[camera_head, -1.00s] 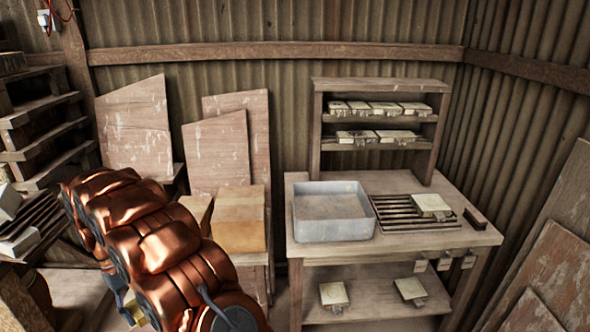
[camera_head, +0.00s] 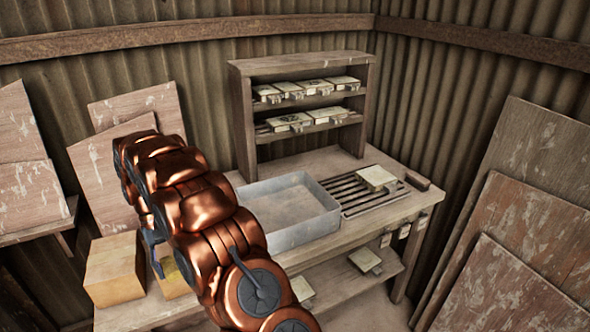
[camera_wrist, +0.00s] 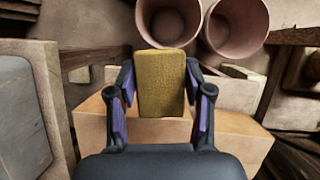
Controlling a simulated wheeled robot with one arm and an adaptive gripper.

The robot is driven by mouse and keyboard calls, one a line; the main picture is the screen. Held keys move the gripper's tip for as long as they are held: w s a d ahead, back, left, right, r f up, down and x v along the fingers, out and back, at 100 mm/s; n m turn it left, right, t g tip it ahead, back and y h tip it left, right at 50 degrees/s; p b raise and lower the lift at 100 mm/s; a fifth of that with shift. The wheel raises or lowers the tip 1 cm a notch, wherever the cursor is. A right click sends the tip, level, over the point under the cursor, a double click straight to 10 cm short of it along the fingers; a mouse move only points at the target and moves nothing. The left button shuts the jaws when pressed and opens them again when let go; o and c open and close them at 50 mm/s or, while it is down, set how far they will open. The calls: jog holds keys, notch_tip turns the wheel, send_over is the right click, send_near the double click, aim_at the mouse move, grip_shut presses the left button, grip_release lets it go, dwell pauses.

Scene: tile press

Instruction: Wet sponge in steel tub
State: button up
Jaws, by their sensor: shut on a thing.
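A yellow sponge (camera_wrist: 160,88) is held upright between the two fingers of my gripper (camera_wrist: 160,70) in the wrist view. The fingers, with purple inner sides, press on it from left and right. The steel tub (camera_head: 325,228) is a shallow grey rectangular tray on the wooden bench in the head view. My copper-coloured arm crosses in front of its left part and hides it. The tub's visible floor looks bare.
A slatted rack (camera_head: 352,192) with a tile mould lies right of the tub, beside a dark block (camera_head: 417,181). A shelf unit (camera_head: 240,100) with several moulds stands behind. A tan block (camera_head: 115,272) stands at lower left. Two pinkish pots (camera_wrist: 168,20) show in the wrist view.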

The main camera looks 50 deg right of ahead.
jog(key=w+d+r+m+t+y+b, duration=0.1)
jog(key=w+d+m+t+y, duration=0.2)
jog(key=d+m, duration=0.7)
jog(key=w+d+r+m+t+y+b, duration=0.1)
jog(key=w+d+m+t+y, duration=0.15)
jog(key=d+m, duration=0.65)
jog(key=s+d+r+m+t+h+b, duration=0.1)
jog(key=s+d+r+m+t+h, duration=0.1)
jog(key=d+m, duration=0.5)
jog(key=s+d+r+m+t+h+b, duration=0.1)
jog(key=d+r+m+t+h, duration=0.15)
jog(key=d+m, duration=0.5)
jog(key=s+d+r+m+t+h, duration=0.2)
jog(key=d+m+h, duration=0.15)
jog(key=d, duration=0.55)
jog(key=shift+m+y, duration=0.35)
jog(key=shift+m, duration=0.05)
jog(key=shift+a+f+b, duration=0.1)
jog(key=shift+f+b, duration=1.55)
jog(key=shift+f, duration=4)
notch_tip(320, 180, up, 10)
jog(key=p, duration=1)
jog(key=shift+f, duration=0.2)
